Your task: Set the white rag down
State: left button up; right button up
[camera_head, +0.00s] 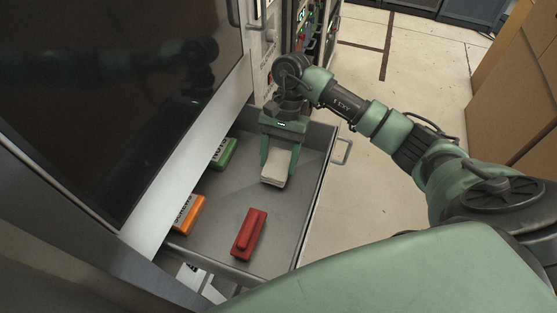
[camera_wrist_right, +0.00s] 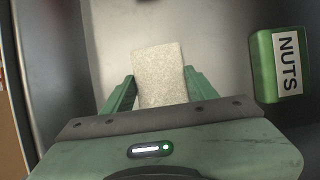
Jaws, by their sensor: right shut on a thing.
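The white rag (camera_head: 276,168) is a pale, folded block between the fingers of my right gripper (camera_head: 278,162), inside the open grey drawer (camera_head: 220,214). In the right wrist view the rag (camera_wrist_right: 159,75) is speckled off-white, with a green finger of the gripper (camera_wrist_right: 160,95) on each side. The right gripper is shut on the rag and points down into the drawer. Whether the rag touches the drawer floor I cannot tell. My left gripper is not in view.
In the drawer are a green box labelled NUTS (camera_head: 224,153), an orange box (camera_head: 189,214) and a red object (camera_head: 249,234). The NUTS box (camera_wrist_right: 278,65) is right of the rag in the wrist view. Bare drawer floor lies between them. Cardboard boxes (camera_head: 515,90) stand at right.

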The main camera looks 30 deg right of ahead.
jog(key=shift+f, duration=0.6)
jog(key=shift+f, duration=0.1)
jog(key=o, duration=1.2)
